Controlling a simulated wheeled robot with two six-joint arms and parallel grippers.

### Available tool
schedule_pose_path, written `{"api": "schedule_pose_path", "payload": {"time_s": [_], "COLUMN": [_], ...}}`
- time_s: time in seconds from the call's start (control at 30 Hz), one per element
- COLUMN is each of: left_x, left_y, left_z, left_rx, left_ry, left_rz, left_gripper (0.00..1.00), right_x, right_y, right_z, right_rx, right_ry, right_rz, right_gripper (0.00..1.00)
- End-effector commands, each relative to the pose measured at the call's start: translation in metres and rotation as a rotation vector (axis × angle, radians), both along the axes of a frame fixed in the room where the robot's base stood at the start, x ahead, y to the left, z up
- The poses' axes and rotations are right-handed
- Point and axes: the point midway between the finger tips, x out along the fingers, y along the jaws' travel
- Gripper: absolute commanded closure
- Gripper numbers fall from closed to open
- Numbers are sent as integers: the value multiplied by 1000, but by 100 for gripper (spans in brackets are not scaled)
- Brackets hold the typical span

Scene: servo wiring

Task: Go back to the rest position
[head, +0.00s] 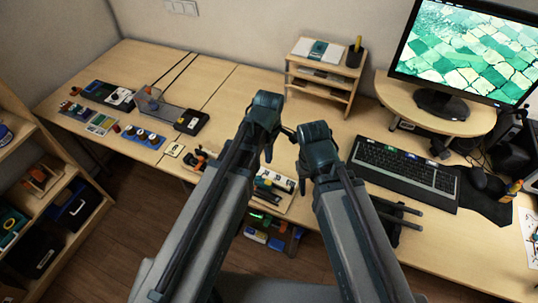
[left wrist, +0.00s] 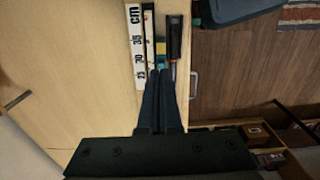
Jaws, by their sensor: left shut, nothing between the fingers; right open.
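My left gripper shows in the left wrist view (left wrist: 160,75), its two dark fingers together with nothing between them. It is over the tabletop, close to a white ruler (left wrist: 136,45) and several slim tools. In the head view the left forearm (head: 213,205) hides most of this gripper. My right gripper (head: 408,213) is at the right of the right forearm in the head view, its two dark fingers apart and empty. It is in front of the black keyboard (head: 407,172), near the front of the desk. The right forearm hides part of it.
A monitor (head: 470,55) stands on a raised shelf at the back right. A small wooden organiser (head: 325,80) stands at the back. Parts and trays, including a blue tray (head: 142,138), lie at the left. A shelf unit (head: 45,190) stands far left. Bare wood shows between.

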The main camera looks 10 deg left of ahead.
Motion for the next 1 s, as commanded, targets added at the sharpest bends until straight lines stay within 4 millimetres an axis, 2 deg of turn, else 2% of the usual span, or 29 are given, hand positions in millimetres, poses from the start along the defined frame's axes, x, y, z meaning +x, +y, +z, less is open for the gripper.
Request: {"api": "schedule_pose_path", "payload": {"time_s": [0.57, 0.67, 1.0], "left_x": [-1, -4, -24], "left_y": [2, 11, 60], "left_z": [0, 0, 0], "left_rx": [0, 1, 23], "left_ry": [-1, -5, -34], "left_rz": [-22, -120, -787], "left_gripper": [100, 100, 100], "right_x": [0, 0, 0], "right_y": [0, 0, 0], "right_z": [0, 0, 0], "right_rx": [0, 0, 0], "right_ry": [0, 0, 0], "right_rz": [0, 0, 0], "right_gripper": [50, 50, 50]}}
